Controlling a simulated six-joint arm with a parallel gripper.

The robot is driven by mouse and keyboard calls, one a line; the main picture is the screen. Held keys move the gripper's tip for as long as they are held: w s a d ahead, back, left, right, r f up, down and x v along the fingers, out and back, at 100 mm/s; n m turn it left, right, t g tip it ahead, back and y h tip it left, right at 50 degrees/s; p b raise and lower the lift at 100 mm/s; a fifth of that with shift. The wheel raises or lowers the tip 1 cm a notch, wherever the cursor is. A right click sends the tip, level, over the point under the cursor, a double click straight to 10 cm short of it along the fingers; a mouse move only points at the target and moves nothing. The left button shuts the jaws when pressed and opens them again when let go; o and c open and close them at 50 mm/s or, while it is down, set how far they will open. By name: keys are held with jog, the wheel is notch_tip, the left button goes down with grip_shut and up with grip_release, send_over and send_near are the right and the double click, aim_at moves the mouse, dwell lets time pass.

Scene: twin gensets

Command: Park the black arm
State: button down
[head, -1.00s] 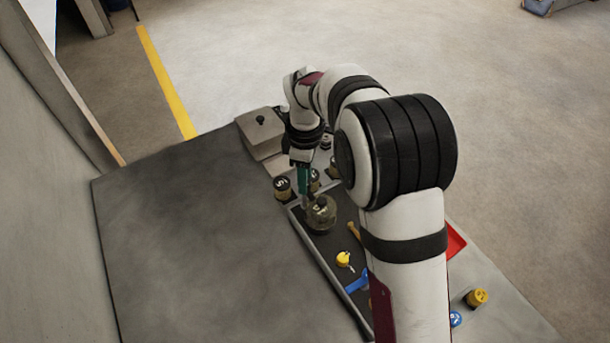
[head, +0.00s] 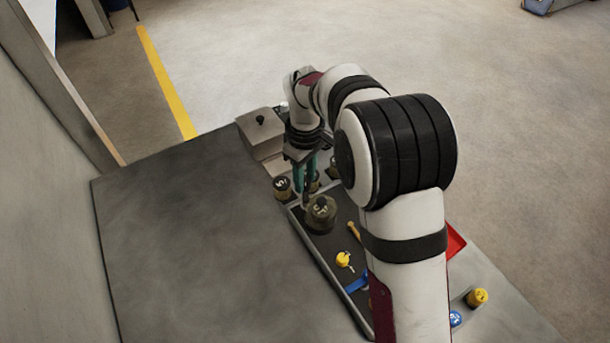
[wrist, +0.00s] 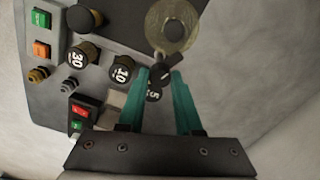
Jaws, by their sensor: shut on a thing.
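My gripper (head: 306,206) points down beside a round brass-coloured piece (head: 320,215) at the far end of the dark tray (head: 325,243). In the wrist view its teal fingertips (wrist: 162,75) are shut on a small black piece (wrist: 162,68). That piece lies against the edge of the brass-coloured round piece (wrist: 183,38). I cannot tell for sure whether it is the black arm, or whether the two are joined. The fingers hide part of it.
Black knobs marked 30 (wrist: 77,57), 10 (wrist: 120,70) and 5 (wrist: 153,93) stand close beside the fingers. A red switch (wrist: 82,109) is near. The tray also holds a yellow piece (head: 343,259) and a blue piece (head: 357,281). The grey top (head: 190,250) at left is clear.

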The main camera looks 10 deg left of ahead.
aim_at(305, 181)
jog(key=m, duration=1.2)
jog(key=shift+m, duration=0.3)
dwell(0.3)
jog(key=c, duration=0.6)
grip_release()
notch_tip(305, 181, up, 16)
jog(key=shift+f, duration=0.1)
